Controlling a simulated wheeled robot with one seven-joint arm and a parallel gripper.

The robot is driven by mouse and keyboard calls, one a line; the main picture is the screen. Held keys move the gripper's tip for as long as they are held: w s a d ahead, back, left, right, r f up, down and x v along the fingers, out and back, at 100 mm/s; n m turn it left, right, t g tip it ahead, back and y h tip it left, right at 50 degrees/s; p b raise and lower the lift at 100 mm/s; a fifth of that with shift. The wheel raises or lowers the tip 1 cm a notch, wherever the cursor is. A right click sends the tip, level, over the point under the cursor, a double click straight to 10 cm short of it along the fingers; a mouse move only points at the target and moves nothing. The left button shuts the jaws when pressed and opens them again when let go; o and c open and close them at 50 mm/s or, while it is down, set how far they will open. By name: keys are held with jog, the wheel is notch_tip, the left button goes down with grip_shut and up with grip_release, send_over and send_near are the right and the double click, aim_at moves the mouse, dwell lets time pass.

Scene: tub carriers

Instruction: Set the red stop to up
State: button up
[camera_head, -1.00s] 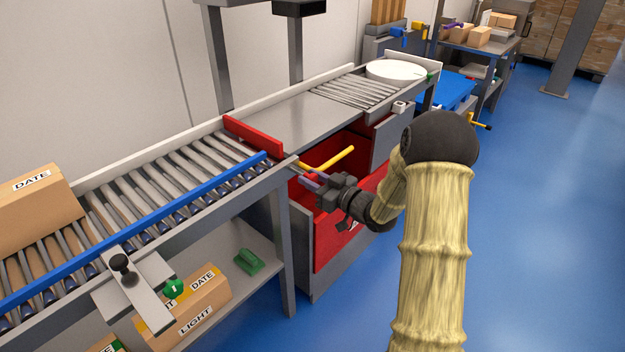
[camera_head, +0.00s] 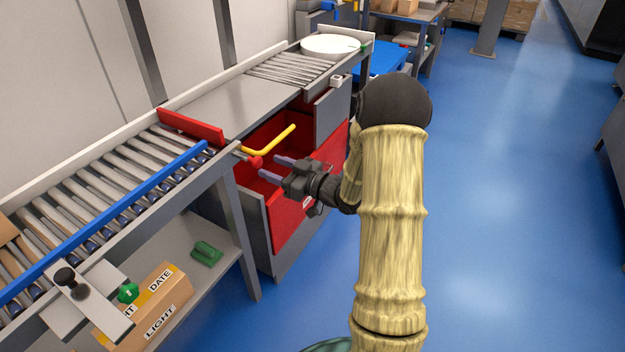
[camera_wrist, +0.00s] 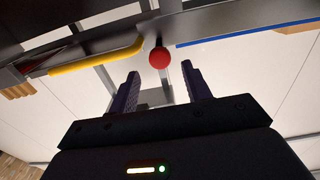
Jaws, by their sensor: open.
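The red stop is a red bar (camera_head: 190,126) standing upright across the end of the roller conveyor. A red ball knob (camera_head: 255,162) is at the conveyor's front edge, beside a yellow bent handle (camera_head: 270,143). In the wrist view the red knob (camera_wrist: 159,58) lies beyond and between the fingertips, with the yellow handle (camera_wrist: 97,58) to its left. My gripper (camera_head: 274,167) is open and empty, its purple fingers pointing at the knob from the right. It also shows in the wrist view (camera_wrist: 161,75). The knob appears apart from the fingers.
A red open drawer (camera_head: 283,215) is under the bench, below my gripper. A blue rail (camera_head: 110,220) runs along the rollers. A green block (camera_head: 206,253) and a carton (camera_head: 160,305) sit on the lower shelf. The blue floor at right is clear.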

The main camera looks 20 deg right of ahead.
jog(key=p+v, duration=0.1)
jog(key=v, duration=1)
jog(key=shift+s+d, duration=0.15)
jog(key=shift+s, duration=0.1)
jog(key=s+a+f+m+g+h, duration=0.2)
jog(key=s+a+m+g+h, duration=0.5)
jog(key=s+a+g+h, duration=0.65)
notch_tip(320, 180, up, 29)
jog(key=s+d+t+y+p, duration=0.1)
jog(key=d+y+p, duration=0.1)
jog(key=p, duration=2.7)
jog(key=shift+s+d+r+y+p, duration=0.2)
jog(key=shift+d+y+p, duration=0.15)
jog(key=shift+y, duration=0.1)
